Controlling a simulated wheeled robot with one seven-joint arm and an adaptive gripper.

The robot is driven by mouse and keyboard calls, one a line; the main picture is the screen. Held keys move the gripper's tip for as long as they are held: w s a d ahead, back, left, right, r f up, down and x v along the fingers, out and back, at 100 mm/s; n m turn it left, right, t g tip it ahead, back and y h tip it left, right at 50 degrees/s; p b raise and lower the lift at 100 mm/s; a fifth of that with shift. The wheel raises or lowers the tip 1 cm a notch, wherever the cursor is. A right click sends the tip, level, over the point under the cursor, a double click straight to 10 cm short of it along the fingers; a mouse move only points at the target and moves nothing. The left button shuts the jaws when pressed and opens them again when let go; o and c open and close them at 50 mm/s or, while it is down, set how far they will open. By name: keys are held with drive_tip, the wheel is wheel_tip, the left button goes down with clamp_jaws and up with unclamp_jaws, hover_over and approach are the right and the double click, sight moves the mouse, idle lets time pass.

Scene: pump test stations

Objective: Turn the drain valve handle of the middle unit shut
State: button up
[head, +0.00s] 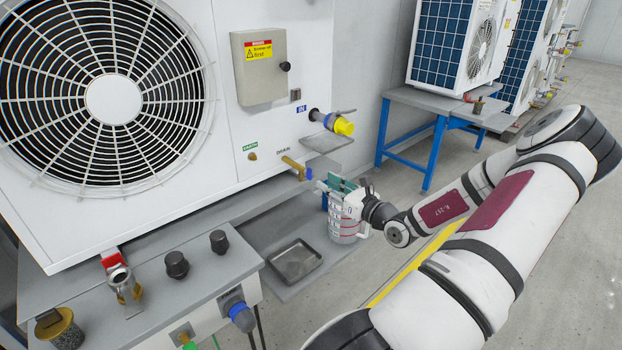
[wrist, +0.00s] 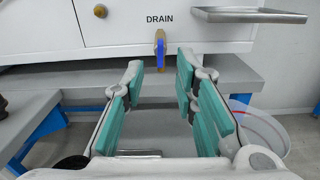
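The drain valve (head: 293,165) is a brass pipe with a blue handle (head: 308,173), low on the white unit beside the DRAIN label. In the wrist view, the blue handle (wrist: 160,52) hangs downward below the DRAIN label (wrist: 160,19). My gripper (wrist: 157,70) is open and empty, its teal pads apart. The handle shows ahead of the gap between the fingertips, with no contact visible. In the head view, my gripper (head: 334,186) is just right of the valve.
A small metal shelf (head: 326,142) juts out above right of the valve, below a yellow-ended IN fitting (head: 343,126). A clear bucket (head: 344,232) stands below my gripper, and a metal tray (head: 295,262) lies on the lower shelf. A blue-legged table (head: 432,155) stands behind.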

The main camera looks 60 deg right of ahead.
sight(311, 174)
drive_tip(key=b+x, duration=0.1)
drive_tip(key=x, duration=0.6)
drive_tip(key=shift+w+b, duration=0.15)
drive_tip(key=shift+b, duration=0.2)
drive_tip(key=shift+c, duration=0.3)
clamp_jaws()
